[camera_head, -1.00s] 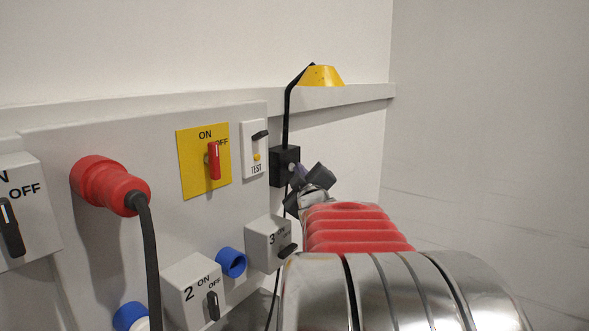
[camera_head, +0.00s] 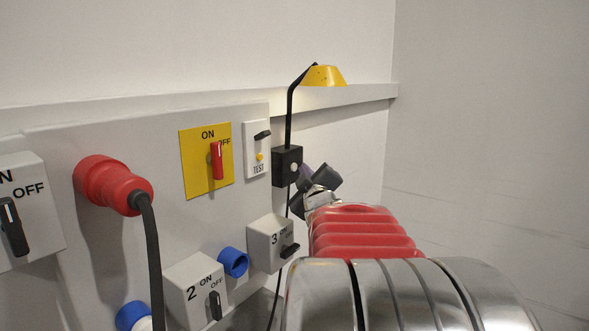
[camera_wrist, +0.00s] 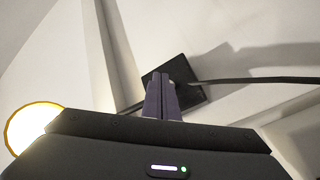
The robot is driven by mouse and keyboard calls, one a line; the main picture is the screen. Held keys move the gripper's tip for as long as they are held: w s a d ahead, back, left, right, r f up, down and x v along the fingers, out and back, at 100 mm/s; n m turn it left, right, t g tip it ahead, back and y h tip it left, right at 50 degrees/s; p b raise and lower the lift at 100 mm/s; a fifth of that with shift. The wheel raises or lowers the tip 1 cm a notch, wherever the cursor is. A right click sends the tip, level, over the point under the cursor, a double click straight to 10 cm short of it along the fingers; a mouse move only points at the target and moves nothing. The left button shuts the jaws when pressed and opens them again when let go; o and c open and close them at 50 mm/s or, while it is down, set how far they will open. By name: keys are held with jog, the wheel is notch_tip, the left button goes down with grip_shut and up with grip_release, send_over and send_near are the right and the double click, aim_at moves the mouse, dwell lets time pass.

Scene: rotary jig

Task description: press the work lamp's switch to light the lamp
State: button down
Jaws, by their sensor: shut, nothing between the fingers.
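The work lamp has a yellow shade (camera_head: 323,76) on a bent black stem. Below it is a black switch box (camera_head: 280,166) with a round pale button (camera_head: 294,167) on its face. My gripper (camera_head: 308,172) is shut and empty, just right of the box, with a small gap seeming to show between fingertips and button. In the wrist view the shut fingers (camera_wrist: 160,78) point at the black box (camera_wrist: 190,96) and hide part of it. The shade's pale underside with a yellow rim (camera_wrist: 32,127) shows at the left.
Left of the box is a panel with a TEST switch (camera_head: 257,150), a yellow plate with a red handle (camera_head: 217,160), numbered switch boxes, blue sockets (camera_head: 233,262) and a red plug (camera_head: 110,184) with a hanging cable. A rail (camera_head: 180,103) runs along the wall. The right side is clear.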

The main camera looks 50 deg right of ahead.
jog(key=s, duration=0.6)
jog(key=shift+d, duration=0.25)
jog(key=shift+w, duration=0.1)
dwell(0.5)
